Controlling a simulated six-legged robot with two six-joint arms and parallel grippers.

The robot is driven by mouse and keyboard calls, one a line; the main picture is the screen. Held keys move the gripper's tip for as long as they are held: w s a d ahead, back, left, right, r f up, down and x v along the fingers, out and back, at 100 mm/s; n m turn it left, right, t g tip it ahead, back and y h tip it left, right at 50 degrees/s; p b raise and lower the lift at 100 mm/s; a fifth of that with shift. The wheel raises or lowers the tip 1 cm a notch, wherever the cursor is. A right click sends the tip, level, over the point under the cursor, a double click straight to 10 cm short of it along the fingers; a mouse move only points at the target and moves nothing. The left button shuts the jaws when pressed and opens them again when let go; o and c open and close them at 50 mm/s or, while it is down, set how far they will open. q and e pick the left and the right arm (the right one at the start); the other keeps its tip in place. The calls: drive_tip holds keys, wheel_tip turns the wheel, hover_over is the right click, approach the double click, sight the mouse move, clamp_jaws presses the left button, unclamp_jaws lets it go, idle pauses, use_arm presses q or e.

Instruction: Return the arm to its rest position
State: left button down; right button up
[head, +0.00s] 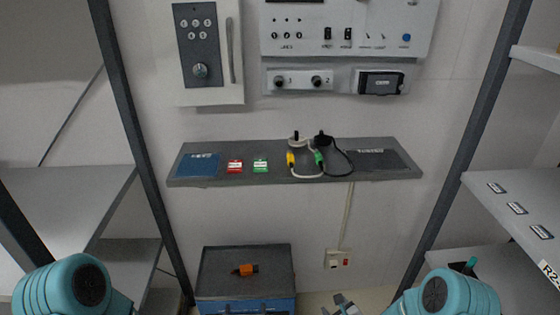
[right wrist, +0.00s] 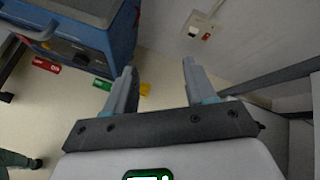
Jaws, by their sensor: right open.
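My right gripper (head: 342,303) shows at the bottom edge of the head view, right of the blue cart, with only its tip end in the picture. In the right wrist view its two fingers (right wrist: 158,68) are spread apart with nothing between them. The teal joints of my left arm (head: 75,287) and right arm (head: 440,295) show at the bottom left and bottom right. My left gripper is out of view.
A blue cart (head: 245,306) with an orange object (head: 245,269) on its dark top stands below the wall shelf (head: 215,178). It also shows in the right wrist view (right wrist: 85,40). A wall socket (head: 338,259) is right of it. Racks (head: 130,110) flank both sides.

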drive_tip(key=s+a+r+n+g+y+p, duration=0.15)
drive_tip(key=s+r+n+g+p, duration=0.4)
drive_tip(key=s+r+n, duration=0.65)
use_arm(q)
wheel_tip(320, 180, up, 9)
drive_tip(key=s+g, duration=0.1)
drive_tip(key=s, duration=0.2)
drive_tip(key=shift+d, duration=0.35)
use_arm(e)
drive_tip(key=s+a+f+n+g, duration=0.2)
drive_tip(key=s+n+g, duration=0.3)
drive_tip(key=s+n, duration=0.9)
drive_tip(key=shift+s+a+f, duration=0.2)
drive_tip(key=shift+s+a, duration=0.25)
drive_tip(key=shift+s, duration=0.35)
use_arm(q)
drive_tip(key=shift+r, duration=0.1)
use_arm(e)
drive_tip(key=shift+y, duration=0.25)
